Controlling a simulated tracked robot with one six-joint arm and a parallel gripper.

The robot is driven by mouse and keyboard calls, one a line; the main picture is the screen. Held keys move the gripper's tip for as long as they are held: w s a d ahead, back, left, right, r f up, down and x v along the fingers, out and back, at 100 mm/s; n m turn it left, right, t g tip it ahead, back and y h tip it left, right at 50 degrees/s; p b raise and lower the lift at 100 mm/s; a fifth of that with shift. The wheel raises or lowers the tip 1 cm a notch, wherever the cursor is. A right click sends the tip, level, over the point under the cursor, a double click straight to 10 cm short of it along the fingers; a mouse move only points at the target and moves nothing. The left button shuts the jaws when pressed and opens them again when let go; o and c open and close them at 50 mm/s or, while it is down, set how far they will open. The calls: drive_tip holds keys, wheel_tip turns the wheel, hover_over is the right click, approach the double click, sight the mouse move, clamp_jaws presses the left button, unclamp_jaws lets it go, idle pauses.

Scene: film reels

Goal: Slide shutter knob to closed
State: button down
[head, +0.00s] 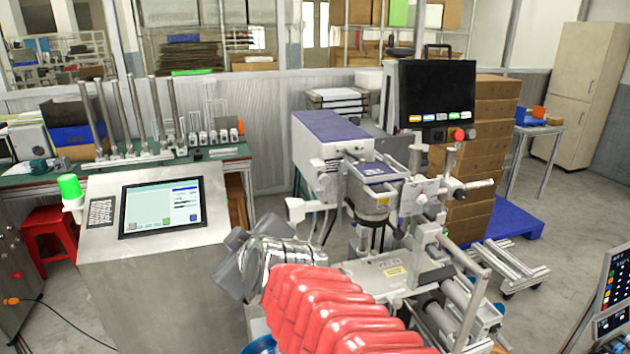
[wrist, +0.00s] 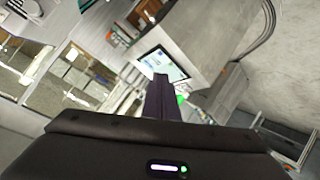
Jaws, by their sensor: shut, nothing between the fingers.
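My gripper (wrist: 161,82) shows in the wrist view as a dark housing along the bottom with narrow dark purple fingers together, empty. The fingers point up the picture towards a lit screen and a grey cabinet, apart from both. I cannot make out a shutter knob or its slide in either view. I cannot pick out my gripper in the head view.
In the head view, a steel console with a touchscreen (head: 161,207) stands at left. A labelling machine (head: 330,140) stands at centre, with several red bottle-like shapes (head: 340,318) in front. Boxes (head: 490,130) are stacked behind. Bare floor (head: 555,265) shows at right.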

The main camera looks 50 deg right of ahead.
sight(324, 180)
drive_tip(key=s+d+r+h, duration=0.1)
drive_tip(key=d+r+h, duration=0.2)
drive_tip(key=d, duration=0.4)
drive_tip(key=s+d+r+h, duration=0.1)
drive_tip(key=d+r+h, duration=0.3)
drive_tip(key=d, duration=0.4)
drive_tip(key=shift+s+d, duration=0.15)
drive_tip(key=shift+s, duration=0.2)
drive_tip(key=shift+w, duration=0.1)
drive_tip(key=shift+w+d+f, duration=0.6)
drive_tip(key=shift+w+d, duration=0.35)
drive_tip(key=shift+d, duration=0.6)
drive_tip(key=shift+w+d+f, duration=0.6)
drive_tip(key=shift+w+d, duration=0.4)
drive_tip(key=shift+d, duration=0.55)
drive_tip(key=shift+w+d+f, duration=0.6)
drive_tip(key=shift+w+d, duration=0.35)
drive_tip(key=shift+d, duration=0.6)
drive_tip(key=shift+f, duration=0.1)
